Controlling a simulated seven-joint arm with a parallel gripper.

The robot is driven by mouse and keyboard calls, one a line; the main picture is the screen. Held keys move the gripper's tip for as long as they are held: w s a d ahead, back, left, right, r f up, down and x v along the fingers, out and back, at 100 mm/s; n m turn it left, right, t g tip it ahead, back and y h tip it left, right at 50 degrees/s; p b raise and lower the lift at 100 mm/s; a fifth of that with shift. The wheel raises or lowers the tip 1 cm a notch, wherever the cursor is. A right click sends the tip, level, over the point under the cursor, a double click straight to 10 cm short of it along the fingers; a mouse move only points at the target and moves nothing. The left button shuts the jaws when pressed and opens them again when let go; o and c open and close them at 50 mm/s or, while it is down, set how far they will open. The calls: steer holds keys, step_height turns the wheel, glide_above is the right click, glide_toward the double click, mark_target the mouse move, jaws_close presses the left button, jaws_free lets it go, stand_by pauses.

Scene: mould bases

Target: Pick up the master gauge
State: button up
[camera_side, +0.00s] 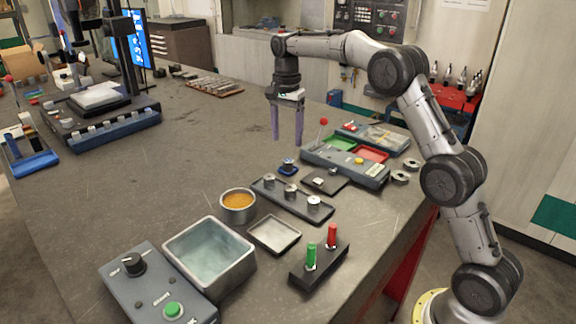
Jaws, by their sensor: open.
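My gripper (287,140) hangs above the middle of the grey table, its two purple fingers apart and pointing down, with nothing between them. My gripper touches none of these.
A grey console (340,169) with green and red trays and a red-knobbed lever stands to the right. In front are an orange-filled cup (238,205), a water-filled bin (211,254), a shallow tray (290,236) and a block with green and red handles (318,264). The table's left-centre is clear.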

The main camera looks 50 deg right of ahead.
mark_target(288, 160)
steer(key=shift+d+f, duration=0.2)
steer(key=shift+f, duration=3.4)
steer(key=shift+r, duration=0.1)
jaws_close()
